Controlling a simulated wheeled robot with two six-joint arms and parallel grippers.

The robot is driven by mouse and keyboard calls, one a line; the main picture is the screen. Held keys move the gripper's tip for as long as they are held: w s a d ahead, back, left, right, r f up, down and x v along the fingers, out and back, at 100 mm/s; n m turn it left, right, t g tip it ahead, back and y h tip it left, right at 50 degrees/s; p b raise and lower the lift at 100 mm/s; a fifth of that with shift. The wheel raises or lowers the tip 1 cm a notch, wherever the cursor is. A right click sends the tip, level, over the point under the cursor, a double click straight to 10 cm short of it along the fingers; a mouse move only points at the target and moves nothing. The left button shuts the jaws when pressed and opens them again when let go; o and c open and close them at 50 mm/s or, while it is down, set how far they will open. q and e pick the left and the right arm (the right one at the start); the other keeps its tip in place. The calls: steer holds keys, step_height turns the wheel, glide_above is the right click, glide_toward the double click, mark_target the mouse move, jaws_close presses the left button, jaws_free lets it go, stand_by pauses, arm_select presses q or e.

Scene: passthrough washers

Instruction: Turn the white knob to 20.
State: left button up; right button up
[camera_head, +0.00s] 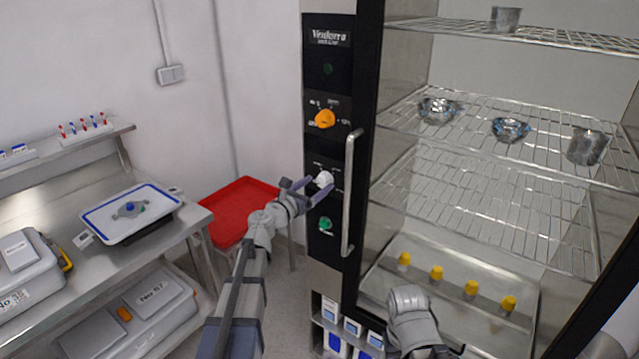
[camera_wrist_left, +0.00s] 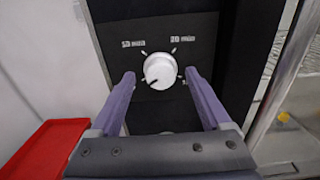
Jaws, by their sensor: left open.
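The white knob (camera_head: 323,179) is on the black control panel of the tall cabinet, below an orange knob and above a green button. It also shows in the left wrist view (camera_wrist_left: 160,70), with a dark pointer mark toward its lower left. Printed tick marks and minute labels surround it; the upper right one seems to read 10 min, and the others are hard to read. My left gripper (camera_head: 320,186) is open, its purple fingers on either side of the knob (camera_wrist_left: 160,77). I cannot tell whether they touch it. My right gripper is out of view; only part of that arm shows.
A vertical metal door handle (camera_head: 350,195) stands just right of the knob. The orange knob (camera_head: 325,119) is above and the green button (camera_head: 326,223) below. A red tray (camera_head: 236,205) is left of the panel. Wire shelves (camera_head: 450,190) hold metal bowls and cups.

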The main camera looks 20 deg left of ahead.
arm_select(q)
steer(key=shift+x, duration=1)
jaws_close()
